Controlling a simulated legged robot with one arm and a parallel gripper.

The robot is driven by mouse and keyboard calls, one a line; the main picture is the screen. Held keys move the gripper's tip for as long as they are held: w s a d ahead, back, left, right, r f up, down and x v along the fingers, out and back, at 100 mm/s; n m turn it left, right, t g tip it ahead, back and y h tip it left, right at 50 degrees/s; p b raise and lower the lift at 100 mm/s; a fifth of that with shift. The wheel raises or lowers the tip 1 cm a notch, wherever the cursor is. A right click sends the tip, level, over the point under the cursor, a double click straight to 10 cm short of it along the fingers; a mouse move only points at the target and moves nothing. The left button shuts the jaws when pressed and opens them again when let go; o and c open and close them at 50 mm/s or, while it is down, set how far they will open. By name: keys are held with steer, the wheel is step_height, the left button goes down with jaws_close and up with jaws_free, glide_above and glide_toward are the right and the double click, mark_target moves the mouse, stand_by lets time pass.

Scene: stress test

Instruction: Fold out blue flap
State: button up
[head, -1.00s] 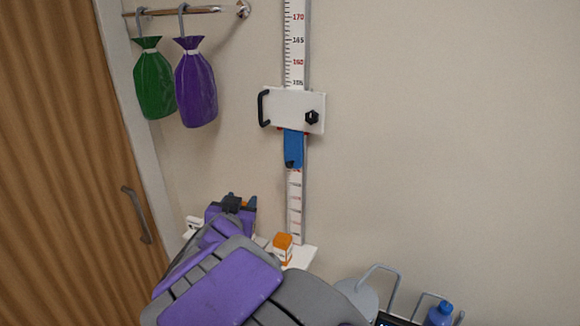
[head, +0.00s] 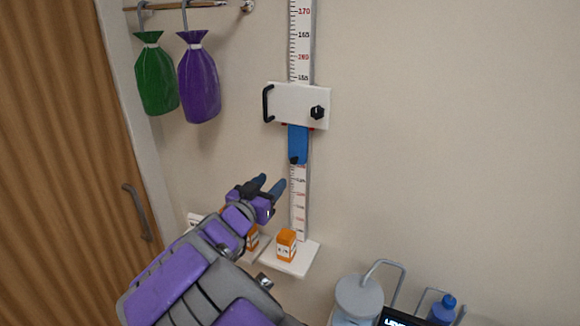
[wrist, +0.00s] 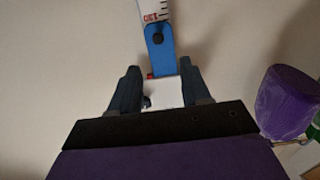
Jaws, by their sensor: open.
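The blue flap (head: 298,144) hangs straight down under a white sliding block (head: 300,105) on the wall-mounted measuring scale (head: 300,50). It lies flat against the scale and has a dark knob near its lower end. My gripper (head: 271,186) is open and empty, below and left of the flap, apart from it. In the wrist view the flap (wrist: 160,48) shows ahead, beyond and between my two open fingers (wrist: 156,90); part of the white block (wrist: 165,93) shows between the fingers.
An orange-and-white carton (head: 286,245) stands on a small white shelf (head: 300,264) under the scale. Green (head: 155,80) and purple (head: 199,82) bags hang from a rail at upper left. A grey canister (head: 358,297) and blue bottle (head: 442,310) are at lower right. The wall right of the scale is clear.

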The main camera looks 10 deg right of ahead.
mark_target(292, 161)
steer(key=x, duration=0.5)
steer(key=b+x, duration=0.1)
steer(key=x, duration=0.4)
steer(key=shift+s+d, duration=0.2)
steer(key=shift+d, duration=0.1)
steer(key=shift+w, duration=0.3)
steer(key=shift+w+a, duration=0.3)
steer(key=shift+d, duration=0.6)
steer(key=shift+c, duration=1)
steer(key=shift+a, duration=0.25)
jaws_close()
